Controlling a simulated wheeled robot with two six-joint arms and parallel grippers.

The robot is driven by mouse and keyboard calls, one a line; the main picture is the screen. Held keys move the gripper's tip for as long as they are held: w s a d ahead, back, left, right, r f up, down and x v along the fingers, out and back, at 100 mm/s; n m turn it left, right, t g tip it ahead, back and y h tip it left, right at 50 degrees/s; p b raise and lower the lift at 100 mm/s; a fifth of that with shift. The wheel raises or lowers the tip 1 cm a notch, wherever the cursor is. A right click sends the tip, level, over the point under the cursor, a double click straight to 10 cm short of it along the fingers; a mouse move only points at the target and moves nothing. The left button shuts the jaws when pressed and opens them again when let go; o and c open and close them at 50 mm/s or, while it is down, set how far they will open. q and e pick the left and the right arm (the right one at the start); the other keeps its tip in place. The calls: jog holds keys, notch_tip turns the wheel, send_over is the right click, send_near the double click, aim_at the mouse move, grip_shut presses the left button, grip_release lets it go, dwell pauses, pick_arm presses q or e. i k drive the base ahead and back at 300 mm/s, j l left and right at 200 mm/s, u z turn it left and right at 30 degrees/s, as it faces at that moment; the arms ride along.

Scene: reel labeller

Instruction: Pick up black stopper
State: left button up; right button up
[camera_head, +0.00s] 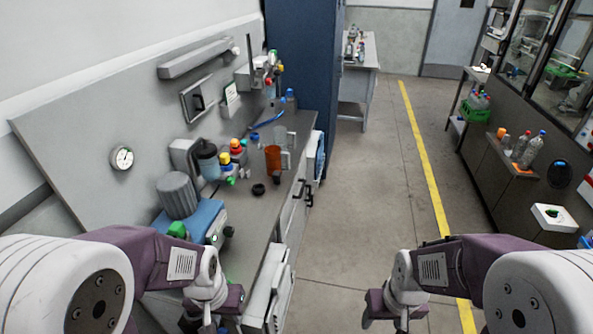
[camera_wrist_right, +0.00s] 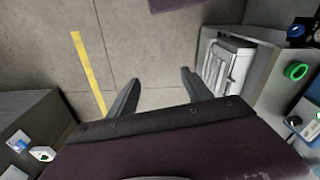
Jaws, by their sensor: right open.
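A small round black object (camera_head: 258,190), which looks like the black stopper, lies on the grey bench top (camera_head: 245,215) at left of centre in the head view. Another small dark piece (camera_head: 277,178) is beside it, below an orange beaker. My left gripper (camera_head: 212,318) is at the bottom of the head view, in front of the bench and well short of the stopper; its fingers are partly cut off. My right gripper (camera_head: 395,312) is over the floor, away from the bench. In the right wrist view its fingers (camera_wrist_right: 160,78) are apart with nothing between them.
The orange beaker (camera_head: 273,158), several coloured-cap bottles (camera_head: 236,148) and a blue device (camera_head: 203,222) with a grey cylinder (camera_head: 178,194) crowd the bench. A blue cabinet (camera_head: 305,70) stands behind. A dark counter (camera_head: 520,185) is at right. The floor (camera_head: 360,190) between is clear.

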aim_at(276, 175)
jog(key=i+l+u, duration=0.45)
jog(key=i+l, duration=0.15)
jog(key=l, duration=0.2)
jog(key=i+l+u, duration=0.2)
jog(key=l, duration=0.3)
jog(key=i+l+u, duration=0.25)
jog(key=u, duration=0.2)
jog(key=i+l+u, duration=0.25)
jog(key=u, duration=0.2)
jog(key=i+l+u, duration=0.15)
jog(key=l+u, duration=0.3)
jog(key=i+l+u, duration=0.1)
jog(key=l+u, duration=1.3)
jog(key=k+l+u, duration=0.2)
jog(key=l+u, duration=0.25)
jog(key=k+l+u, duration=0.2)
jog(key=l+u, duration=0.25)
